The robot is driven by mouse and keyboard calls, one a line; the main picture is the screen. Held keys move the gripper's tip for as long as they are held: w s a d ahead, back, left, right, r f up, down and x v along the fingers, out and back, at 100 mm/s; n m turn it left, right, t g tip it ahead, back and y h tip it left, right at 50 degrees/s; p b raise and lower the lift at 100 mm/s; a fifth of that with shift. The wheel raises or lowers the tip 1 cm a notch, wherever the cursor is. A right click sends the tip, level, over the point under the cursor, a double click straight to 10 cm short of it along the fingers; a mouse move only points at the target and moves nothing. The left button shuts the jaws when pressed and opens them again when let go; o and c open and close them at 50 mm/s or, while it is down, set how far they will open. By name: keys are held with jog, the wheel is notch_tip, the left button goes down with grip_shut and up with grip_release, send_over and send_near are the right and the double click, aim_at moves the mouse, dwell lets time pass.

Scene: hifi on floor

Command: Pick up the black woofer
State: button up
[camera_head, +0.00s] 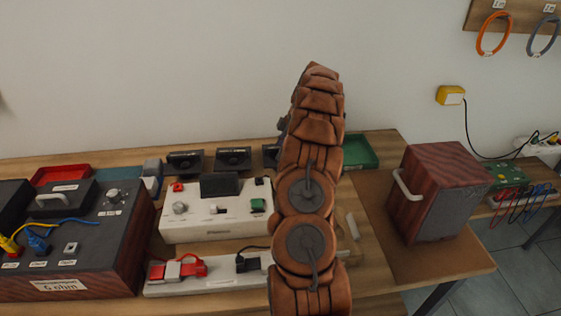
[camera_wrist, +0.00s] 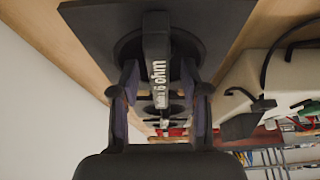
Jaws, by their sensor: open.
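The black woofer in the wrist view (camera_wrist: 215,20) is a dark square plate with a round part and a raised bar lettered with "ohm". My gripper (camera_wrist: 159,75) is open, with one finger on each side of the bar; I cannot tell whether they touch it. In the head view, several black units stand in a row against the wall, and the rightmost one (camera_head: 270,155) is mostly hidden by my brown arm. My gripper is hidden behind the arm there.
A white device (camera_head: 215,225) and a power strip (camera_head: 205,277) lie in front of the row. A large black box (camera_head: 95,245) stands left. A green tray (camera_head: 360,152) and a wooden cabinet (camera_head: 450,170) are on the right. The wall is close behind.

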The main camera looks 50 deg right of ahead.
jog(key=shift+f, duration=0.1)
jog(key=shift+c, duration=0.4)
grip_shut()
dwell(0.4)
